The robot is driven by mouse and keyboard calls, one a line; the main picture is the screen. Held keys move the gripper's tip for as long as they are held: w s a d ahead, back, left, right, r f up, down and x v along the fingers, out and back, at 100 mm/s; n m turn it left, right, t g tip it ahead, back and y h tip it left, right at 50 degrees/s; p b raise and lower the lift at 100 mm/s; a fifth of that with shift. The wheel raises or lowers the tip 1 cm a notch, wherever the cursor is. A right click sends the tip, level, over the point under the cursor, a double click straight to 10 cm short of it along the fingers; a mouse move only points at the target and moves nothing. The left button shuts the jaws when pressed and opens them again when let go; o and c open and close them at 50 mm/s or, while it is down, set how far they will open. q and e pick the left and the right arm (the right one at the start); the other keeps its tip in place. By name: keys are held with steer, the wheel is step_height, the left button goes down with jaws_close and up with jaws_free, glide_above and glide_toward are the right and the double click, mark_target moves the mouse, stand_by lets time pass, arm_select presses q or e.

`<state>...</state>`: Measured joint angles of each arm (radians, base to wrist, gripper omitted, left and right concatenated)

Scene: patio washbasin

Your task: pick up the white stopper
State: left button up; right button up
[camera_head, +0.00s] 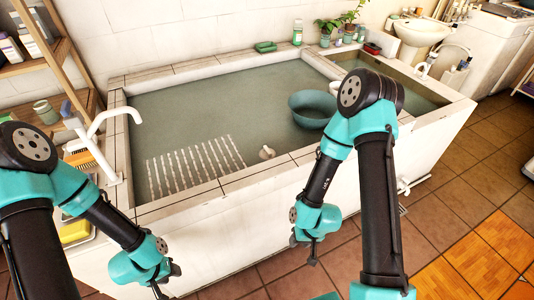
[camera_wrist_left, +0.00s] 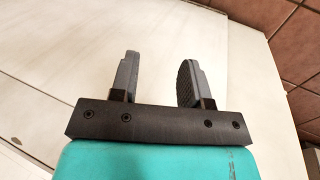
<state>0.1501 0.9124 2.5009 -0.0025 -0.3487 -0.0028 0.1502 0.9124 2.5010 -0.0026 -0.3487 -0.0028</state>
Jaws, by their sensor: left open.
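A small white stopper (camera_head: 267,153) lies inside the large basin, near its front wall and right of the ribbed white strips. My left gripper (camera_head: 162,290) is low at the front left, outside the basin. In the left wrist view its two fingers (camera_wrist_left: 160,80) are apart with nothing between them, facing a pale flat surface. The stopper does not show in that view. My right gripper (camera_head: 312,252) hangs outside the basin's front wall, apart from the stopper. Its fingertips are too small to tell whether they are open.
The white-rimmed basin (camera_head: 272,175) stands between my grippers and the stopper. A teal bowl (camera_head: 312,108) sits inside it at right. A white faucet (camera_head: 112,140) rises at the left rim. A green soap dish (camera_head: 265,46) lies on the back ledge. Tiled floor is open at right.

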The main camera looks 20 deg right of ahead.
arm_select(q)
steer(key=shift+o, duration=0.2)
steer(key=o, duration=0.9)
